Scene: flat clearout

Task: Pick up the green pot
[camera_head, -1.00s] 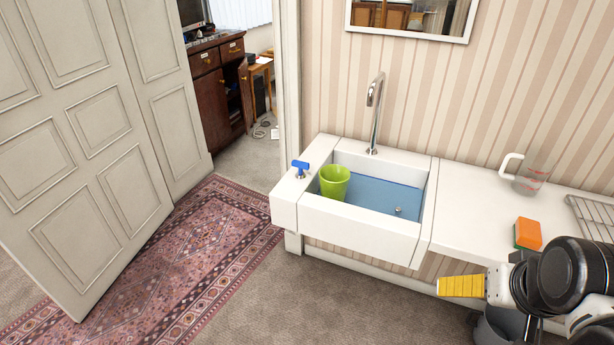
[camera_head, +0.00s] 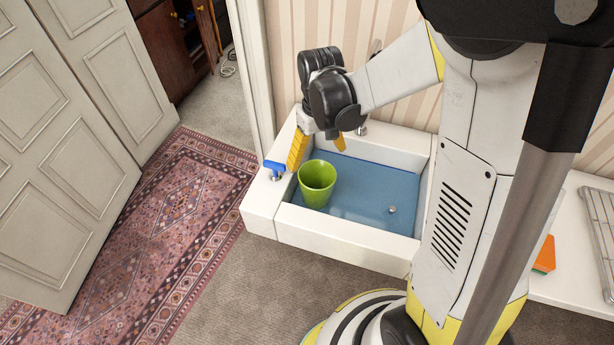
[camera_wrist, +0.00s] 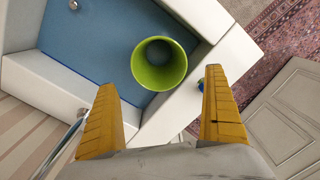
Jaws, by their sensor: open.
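The green pot (camera_head: 317,184) stands upright in the left part of the white sink, on its blue bottom. It also shows in the wrist view (camera_wrist: 159,65), seen from above with its open top toward the camera. My gripper (camera_head: 318,154) is open and empty, with yellow fingers above the sink's left back part. In the wrist view the fingers (camera_wrist: 165,92) are spread wide, with the pot just beyond the gap between them. The fingers do not touch the pot.
The white sink (camera_head: 342,245) has raised walls around the pot. A blue tap handle (camera_head: 275,168) sits on its left rim, close to a finger. An orange sponge (camera_head: 545,256) and a metal rack (camera_head: 601,222) lie on the counter at right. A patterned rug (camera_head: 165,220) covers the floor at left.

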